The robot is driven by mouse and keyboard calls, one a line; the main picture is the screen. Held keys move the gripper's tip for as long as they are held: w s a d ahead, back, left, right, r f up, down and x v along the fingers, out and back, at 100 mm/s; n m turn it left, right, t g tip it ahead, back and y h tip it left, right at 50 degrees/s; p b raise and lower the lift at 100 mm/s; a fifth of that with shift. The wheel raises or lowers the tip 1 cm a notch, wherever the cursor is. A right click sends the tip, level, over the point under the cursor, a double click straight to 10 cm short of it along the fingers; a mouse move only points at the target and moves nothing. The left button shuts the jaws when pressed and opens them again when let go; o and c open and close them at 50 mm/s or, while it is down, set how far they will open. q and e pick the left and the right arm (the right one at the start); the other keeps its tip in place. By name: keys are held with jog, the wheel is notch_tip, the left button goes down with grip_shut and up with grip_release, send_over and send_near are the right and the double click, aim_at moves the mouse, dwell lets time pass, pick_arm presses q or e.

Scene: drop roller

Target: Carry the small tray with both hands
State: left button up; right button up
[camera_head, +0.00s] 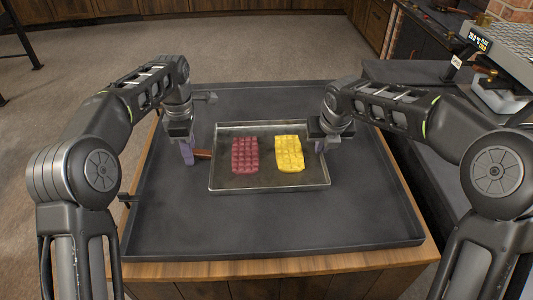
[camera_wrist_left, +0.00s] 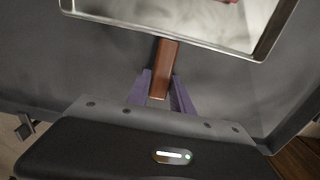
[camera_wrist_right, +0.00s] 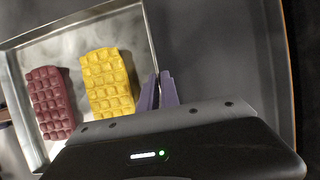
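The small metal tray (camera_head: 222,188) is near the middle of the dark tabletop, with its brown handle (camera_head: 202,153) pointing left. A dark red block (camera_head: 245,155) and a yellow block (camera_head: 289,153) lie side by side inside it. My left gripper (camera_wrist_left: 160,82) is around the handle, one finger on each side, with hardly any gap. My right gripper (camera_wrist_right: 160,78) is at the tray's right rim (camera_wrist_right: 151,40), its fingers close together with the rim running between them. I cannot tell whether the tray is lifted off the surface.
A large dark tabletop with a raised edge (camera_head: 270,250) surrounds the tray, with clear room in front and behind. Dark counters and equipment (camera_head: 505,50) stand at the right. Open floor (camera_head: 260,50) lies behind the table.

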pick_arm(q)
jog(key=o, duration=0.4)
jog(key=shift+r, duration=0.15)
jog(key=shift+c, duration=0.2)
pick_arm(e)
jog(key=o, duration=0.3)
jog(key=shift+r, duration=0.1)
pick_arm(q)
jog(key=shift+r, duration=0.1)
pick_arm(e)
jog(key=shift+o, duration=0.2)
jog(key=shift+r, duration=0.1)
